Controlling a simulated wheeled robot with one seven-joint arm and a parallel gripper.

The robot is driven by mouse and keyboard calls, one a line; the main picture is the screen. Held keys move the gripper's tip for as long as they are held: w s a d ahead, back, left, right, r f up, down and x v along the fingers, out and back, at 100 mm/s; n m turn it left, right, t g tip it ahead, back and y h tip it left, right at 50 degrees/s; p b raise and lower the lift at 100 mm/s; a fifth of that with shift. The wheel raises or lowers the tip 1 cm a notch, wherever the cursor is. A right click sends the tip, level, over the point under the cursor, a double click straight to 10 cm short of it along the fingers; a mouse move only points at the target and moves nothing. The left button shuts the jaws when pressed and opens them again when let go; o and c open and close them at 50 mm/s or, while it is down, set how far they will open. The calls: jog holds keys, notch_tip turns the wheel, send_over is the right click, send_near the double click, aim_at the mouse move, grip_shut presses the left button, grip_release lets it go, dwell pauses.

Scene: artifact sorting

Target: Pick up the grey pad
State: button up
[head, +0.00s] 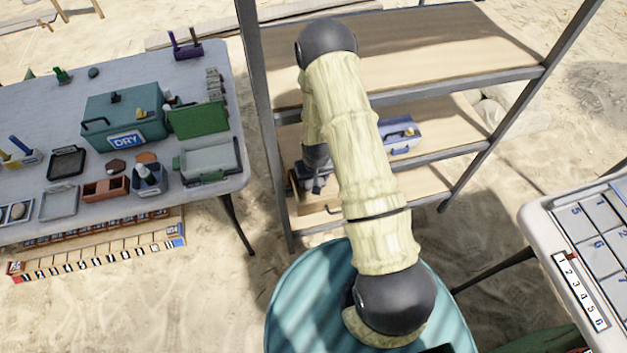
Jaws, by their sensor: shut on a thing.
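My gripper (317,183) is at the lower shelf, left of centre, pointing down over a brown wooden box (312,205). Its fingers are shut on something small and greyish. This is probably the grey pad, but it is too small and too hidden by the fingers and my arm to make out clearly. I cannot tell whether it touches the box. No other grey pad shows clearly.
The metal-framed shelf (460,75) surrounds my gripper with posts and boards. A blue toolbox (400,140) stands to its right. A crowded white table (215,62) is at left, and a table with numbered compartments (541,222) at right.

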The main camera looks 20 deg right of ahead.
notch_tip(320, 180, up, 8)
jog(key=shift+r, duration=0.2)
dwell(0.6)
jog(key=shift+s+f, duration=0.2)
jog(key=shift+f, duration=1.4)
